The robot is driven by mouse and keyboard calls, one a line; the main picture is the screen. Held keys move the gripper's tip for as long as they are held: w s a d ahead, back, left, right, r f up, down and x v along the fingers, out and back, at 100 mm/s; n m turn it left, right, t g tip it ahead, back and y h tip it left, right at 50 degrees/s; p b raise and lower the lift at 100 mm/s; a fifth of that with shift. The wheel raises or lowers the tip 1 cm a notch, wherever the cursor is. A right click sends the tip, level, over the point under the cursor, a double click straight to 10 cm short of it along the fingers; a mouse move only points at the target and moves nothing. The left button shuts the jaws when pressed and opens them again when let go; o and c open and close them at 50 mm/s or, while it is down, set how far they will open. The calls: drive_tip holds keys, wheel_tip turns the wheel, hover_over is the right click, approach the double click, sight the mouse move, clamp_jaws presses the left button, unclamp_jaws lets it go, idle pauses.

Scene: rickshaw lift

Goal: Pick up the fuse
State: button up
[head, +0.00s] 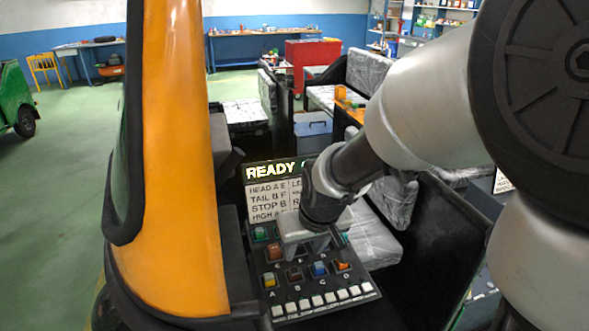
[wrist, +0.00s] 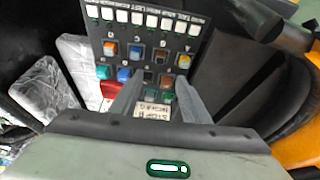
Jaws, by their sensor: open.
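A black fuse panel (head: 316,293) with lettered slots holds several coloured fuses. In the head view, the near row has a yellow fuse (head: 269,281), a brown fuse (head: 294,274), a blue fuse (head: 319,269) and an orange fuse (head: 342,266). Behind are a reddish-brown fuse (head: 275,253) and a green fuse (head: 260,234). My gripper (head: 307,248) points down over the panel's far part and hides some slots. In the wrist view, my gripper (wrist: 158,80) is open, its fingers either side of a dark slot and a brown fuse (wrist: 168,82). Contact cannot be told.
A sign reading READY (head: 268,172) with lettered lines stands behind the panel, partly hidden by my arm. White buttons (head: 330,299) line the panel's near edge. An orange body pillar (head: 180,160) rises close on the left. Plastic-covered seats (head: 372,238) stand at the right.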

drive_tip(key=b, duration=0.1)
approach(295, 271)
wheel_tip(295, 271, down, 2)
drive_tip(key=shift+w+b+x, duration=0.2)
drive_tip(key=shift+b+x, duration=0.05)
drive_tip(key=shift+x, duration=1.4)
drive_tip(key=shift+w+b+x, duration=0.15)
drive_tip(key=shift+b+x, duration=0.05)
drive_tip(key=shift+x, duration=1.5)
drive_tip(key=shift+a+r, duration=0.15)
drive_tip(key=shift+r, duration=0.05)
clamp_jaws()
